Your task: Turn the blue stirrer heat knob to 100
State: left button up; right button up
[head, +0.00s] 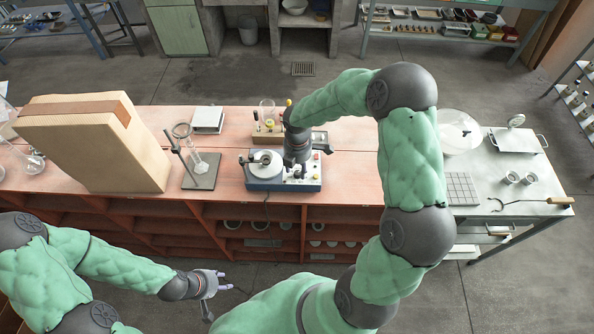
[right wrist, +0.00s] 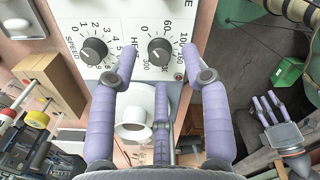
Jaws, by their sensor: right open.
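The blue stirrer (head: 268,184) sits on the wooden bench, with a round plate (head: 262,164) on its left part. In the right wrist view its white panel shows a dark heat knob (right wrist: 160,52) with a printed scale including 60, 100 and 300. A matching speed knob (right wrist: 93,52) is left of it. My right gripper (right wrist: 158,62) is open, its lavender fingertips on either side of the heat knob; contact cannot be told. The knob's pointer is unclear. The right arm hides part of the stirrer in the head view. My left gripper (head: 224,281) is open and empty in front of the bench.
A tall cardboard box (head: 95,145) and a stand with glassware (head: 200,172) are left of the stirrer. A wooden block with bottles (head: 268,132) is behind it. A metal side table (head: 500,175) stands to the right.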

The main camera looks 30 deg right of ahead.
aim_at(298, 174)
jog(key=shift+f, duration=1.15)
grip_shut()
